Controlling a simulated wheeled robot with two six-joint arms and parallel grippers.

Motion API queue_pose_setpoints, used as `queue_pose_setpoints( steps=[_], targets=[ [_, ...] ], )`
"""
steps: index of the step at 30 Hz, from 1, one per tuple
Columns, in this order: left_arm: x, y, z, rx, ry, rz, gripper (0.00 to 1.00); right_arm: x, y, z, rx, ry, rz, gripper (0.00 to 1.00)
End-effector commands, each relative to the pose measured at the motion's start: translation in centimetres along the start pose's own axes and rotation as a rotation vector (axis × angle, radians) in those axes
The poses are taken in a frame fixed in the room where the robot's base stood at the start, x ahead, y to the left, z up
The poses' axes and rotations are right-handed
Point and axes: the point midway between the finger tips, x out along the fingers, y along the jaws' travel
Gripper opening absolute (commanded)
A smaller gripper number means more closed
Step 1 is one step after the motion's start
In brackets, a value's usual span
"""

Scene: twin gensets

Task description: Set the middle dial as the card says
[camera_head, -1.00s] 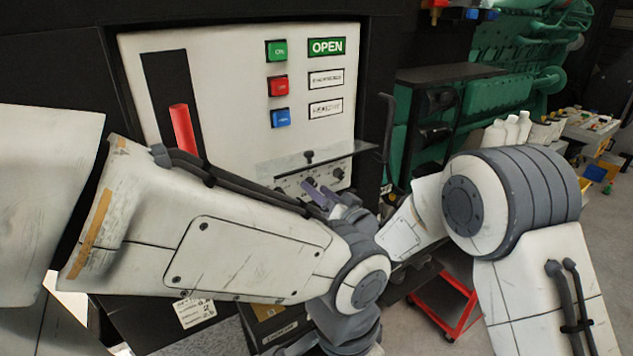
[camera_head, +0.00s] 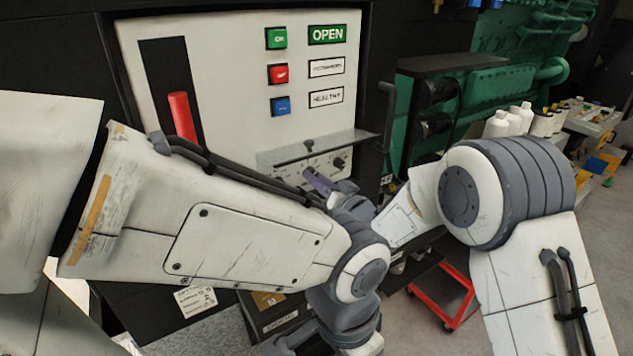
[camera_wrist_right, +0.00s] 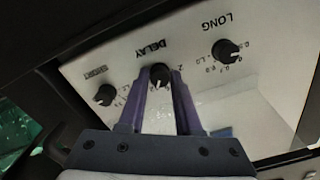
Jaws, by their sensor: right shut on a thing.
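The middle dial, a black knob marked DELAY (camera_wrist_right: 160,76), sits between my right gripper's purple fingers (camera_wrist_right: 160,84) in the right wrist view. The gripper is shut on it. A light mark on the knob points roughly down in that picture. The lettering there is upside down. In the head view, the right gripper (camera_head: 320,182) is at the dial strip (camera_head: 290,172), and its fingers hide the middle dial. A white paper card (camera_head: 195,301) shows low on the left, its writing too small to read.
The SHORT dial (camera_wrist_right: 104,95) and LONG dial (camera_wrist_right: 226,51) flank the middle one closely. A clear flap (camera_head: 330,143) juts out above the dials. Green, red and blue buttons (camera_head: 280,106) and a red lever (camera_head: 182,117) are higher on the panel (camera_head: 225,70).

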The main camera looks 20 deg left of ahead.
Motion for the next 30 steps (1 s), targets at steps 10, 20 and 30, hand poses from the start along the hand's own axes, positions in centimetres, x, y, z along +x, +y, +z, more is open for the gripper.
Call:
queue_pose_setpoints(
  steps=[10,20,30],
  targets=[
    [5.5,-0.4,0.3,-0.003,0.0,0.0,0.0,0.0,0.4,0.5,-0.244,0.008,-0.002,0.0],
    [10.8,-0.8,0.6,0.0,0.0,0.0,0.0,0.0,0.4,0.5,-0.558,0.008,0.0,0.0],
    [15.7,-1.1,0.8,0.0,0.0,0.0,0.0,0.0,0.4,0.4,-0.882,0.007,0.001,0.0]
  ],
)
